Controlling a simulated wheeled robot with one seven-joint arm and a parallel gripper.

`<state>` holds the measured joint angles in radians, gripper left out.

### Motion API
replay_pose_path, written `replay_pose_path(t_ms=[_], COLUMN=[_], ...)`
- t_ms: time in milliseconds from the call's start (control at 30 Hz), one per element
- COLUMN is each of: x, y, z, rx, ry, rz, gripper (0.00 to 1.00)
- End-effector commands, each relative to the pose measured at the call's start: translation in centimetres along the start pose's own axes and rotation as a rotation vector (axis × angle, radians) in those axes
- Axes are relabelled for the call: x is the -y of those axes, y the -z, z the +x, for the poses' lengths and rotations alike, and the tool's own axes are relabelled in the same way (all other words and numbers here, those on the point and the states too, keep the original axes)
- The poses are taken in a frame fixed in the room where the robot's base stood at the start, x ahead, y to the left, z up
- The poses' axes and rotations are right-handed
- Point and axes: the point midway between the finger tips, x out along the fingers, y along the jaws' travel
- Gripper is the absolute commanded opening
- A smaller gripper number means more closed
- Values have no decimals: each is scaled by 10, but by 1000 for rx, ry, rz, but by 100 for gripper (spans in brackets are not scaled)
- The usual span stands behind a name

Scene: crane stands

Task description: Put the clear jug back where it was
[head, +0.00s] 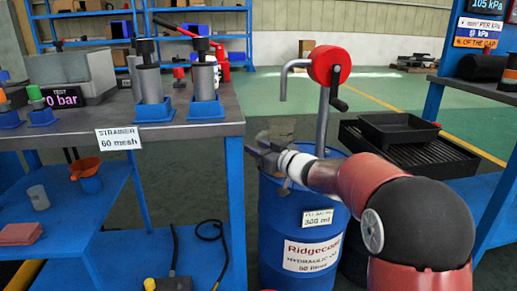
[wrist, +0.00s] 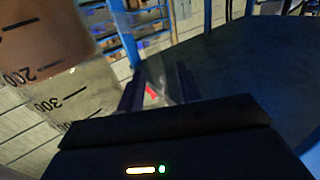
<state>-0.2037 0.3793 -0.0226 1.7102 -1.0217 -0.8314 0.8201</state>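The clear jug (wrist: 75,100) fills the upper left of the wrist view, very close to the camera. It has dark marks reading 200 and 300, and a brown filling covers part of it. My gripper (wrist: 160,92) has its two dark fingers on either side of a clear part of the jug, which looks like its handle. In the head view my gripper (head: 266,152) is over the blue drum (head: 290,232), below the pump's spout. The jug is hard to make out there.
A red-headed pump (head: 330,66) with a bent spout stands on the drum. The left bench (head: 190,135) holds grey cylinders in blue bases. Its lower shelf carries an orange funnel (head: 86,174) and a grey cup (head: 38,197). Black trays (head: 400,140) are at the right.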

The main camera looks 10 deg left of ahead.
Motion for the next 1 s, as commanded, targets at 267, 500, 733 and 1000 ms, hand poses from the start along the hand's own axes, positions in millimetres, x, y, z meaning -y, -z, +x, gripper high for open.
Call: replay_pose_path(t_ms=[267,500,733,1000], x=[0,-1,-1,0], y=[2,4,4,3], z=[0,-29,-80,-116], rx=[0,0,0,0], ry=[0,-3,-2,-1], rz=[-1,-1,0,0], gripper=[35,35,35,35])
